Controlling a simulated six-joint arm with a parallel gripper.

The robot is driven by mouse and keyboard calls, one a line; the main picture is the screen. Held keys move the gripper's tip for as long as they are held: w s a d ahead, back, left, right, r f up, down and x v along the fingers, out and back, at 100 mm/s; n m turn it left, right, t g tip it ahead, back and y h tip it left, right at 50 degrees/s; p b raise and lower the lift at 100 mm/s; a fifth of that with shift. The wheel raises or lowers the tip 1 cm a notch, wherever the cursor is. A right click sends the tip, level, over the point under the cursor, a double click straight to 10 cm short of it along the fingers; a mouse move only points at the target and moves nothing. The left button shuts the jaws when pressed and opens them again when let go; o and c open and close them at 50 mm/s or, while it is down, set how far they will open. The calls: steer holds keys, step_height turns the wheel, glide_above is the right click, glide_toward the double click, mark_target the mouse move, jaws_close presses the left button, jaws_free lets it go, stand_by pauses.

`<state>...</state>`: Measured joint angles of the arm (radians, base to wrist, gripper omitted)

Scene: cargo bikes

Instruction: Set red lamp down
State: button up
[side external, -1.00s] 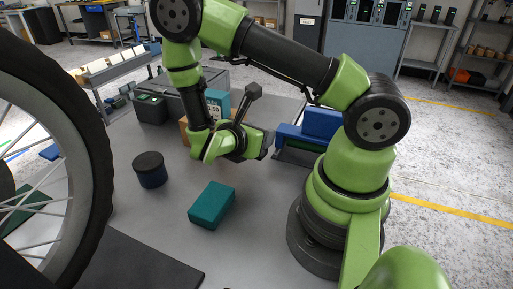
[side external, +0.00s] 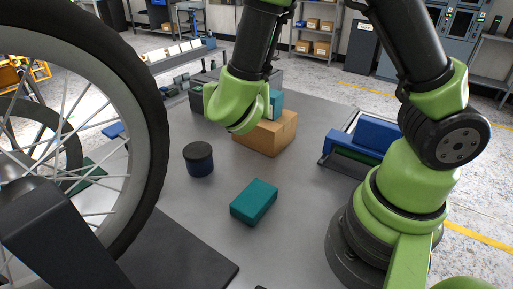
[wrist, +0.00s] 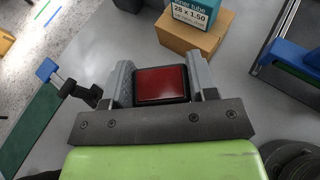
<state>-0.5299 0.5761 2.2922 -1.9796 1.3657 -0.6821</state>
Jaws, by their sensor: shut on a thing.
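The red lamp (wrist: 161,84) has a flat red face in a dark housing. It sits between the two grey fingers of my gripper (wrist: 162,82) in the wrist view. My gripper is shut on it. The grey bench top lies beyond the lamp, and I cannot tell how high above it the lamp is. In the side external view, my green wrist (side external: 236,104) is in front of the cardboard box; my fingers and the lamp are hidden there.
A cardboard box (side external: 266,136) with a teal inner-tube box (wrist: 200,12) on it stands beyond my gripper. A tray with blue (side external: 366,134) and green blocks is to its right. A dark round tin (side external: 199,160), a teal box (side external: 254,202) and a wheel (side external: 150,130) stand nearer. Bench between them is bare.

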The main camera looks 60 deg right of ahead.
steer(key=shift+r, duration=2.35)
steer(key=shift+s+d+g, duration=0.2)
steer(key=shift+d+g, duration=0.1)
steer(key=shift+g, duration=0.1)
steer(key=s+d+f+m+g+y, duration=0.2)
steer(key=s+f+m+g, duration=0.7)
steer(key=m+g, duration=0.9)
steer(key=w+a+m+g+y, duration=0.2)
steer(key=w+a+m+y, duration=0.2)
steer(key=m+y, duration=1)
steer(key=w+d+r+m+t+y, duration=0.4)
steer(key=w+d+m+t+y, duration=0.55)
steer(key=m+t, duration=0.75)
steer(key=w+d+r+m+t+h, duration=0.15)
steer(key=d+m+t+h, duration=0.25)
steer(key=d+m+h, duration=0.4)
steer(key=d+r+m+t+h, duration=0.3)
steer(key=d+m+t+h, duration=0.25)
steer(key=d+h, duration=0.35)
steer(key=s+d+m+g+h, duration=0.4)
steer(key=s+d+m+h, duration=0.35)
steer(key=d, duration=0.45)
steer(key=shift+m+g, duration=0.25)
steer(key=shift+m, duration=0.05)
steer(key=shift+w+d+f, duration=0.1)
steer(key=shift+w+f, duration=0.05)
steer(key=shift+f, duration=5.15)
steer(key=shift+w+f, duration=0.1)
steer(key=shift+f, duration=5.15)
